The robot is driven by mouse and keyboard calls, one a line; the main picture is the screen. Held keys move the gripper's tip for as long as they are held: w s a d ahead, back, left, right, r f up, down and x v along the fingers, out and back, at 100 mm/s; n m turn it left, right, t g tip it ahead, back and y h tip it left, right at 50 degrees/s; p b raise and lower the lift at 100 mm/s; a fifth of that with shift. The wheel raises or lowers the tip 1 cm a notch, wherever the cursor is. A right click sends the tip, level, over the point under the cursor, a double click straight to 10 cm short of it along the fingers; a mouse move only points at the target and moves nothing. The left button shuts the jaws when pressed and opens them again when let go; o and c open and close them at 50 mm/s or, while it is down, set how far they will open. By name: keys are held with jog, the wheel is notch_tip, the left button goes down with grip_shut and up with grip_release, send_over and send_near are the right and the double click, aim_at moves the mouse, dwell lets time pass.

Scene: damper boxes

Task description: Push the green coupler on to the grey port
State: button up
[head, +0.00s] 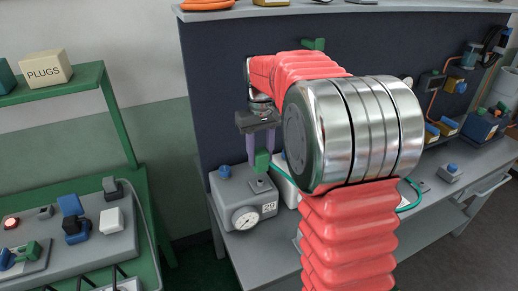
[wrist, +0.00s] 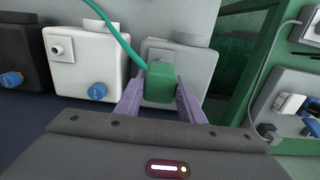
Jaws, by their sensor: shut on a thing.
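My gripper (head: 260,153) has purple fingers and points down over the grey box (head: 226,203) with a round gauge. It is shut on the green coupler (head: 263,161), a small green block, which also shows between the fingers in the wrist view (wrist: 161,83). A green hose (wrist: 118,34) runs from the coupler. The grey port (head: 261,184) is on top of the grey box, just below the coupler in the head view. I cannot tell whether coupler and port touch.
A white box (wrist: 85,72) with a blue knob stands beside the grey box, and a black box (wrist: 20,60) beyond it. A dark panel (head: 215,110) rises behind the bench. A green shelf unit (head: 120,125) with a console (head: 95,240) stands at left.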

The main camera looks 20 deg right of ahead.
jog(key=shift+f, duration=1.7)
jog(key=shift+s+f, duration=0.1)
jog(key=shift+f, duration=1.5)
dwell(1.2)
jog(key=o, duration=1.3)
jog(key=shift+c, duration=0.2)
notch_tip(320, 180, up, 14)
jog(key=shift+f, duration=0.15)
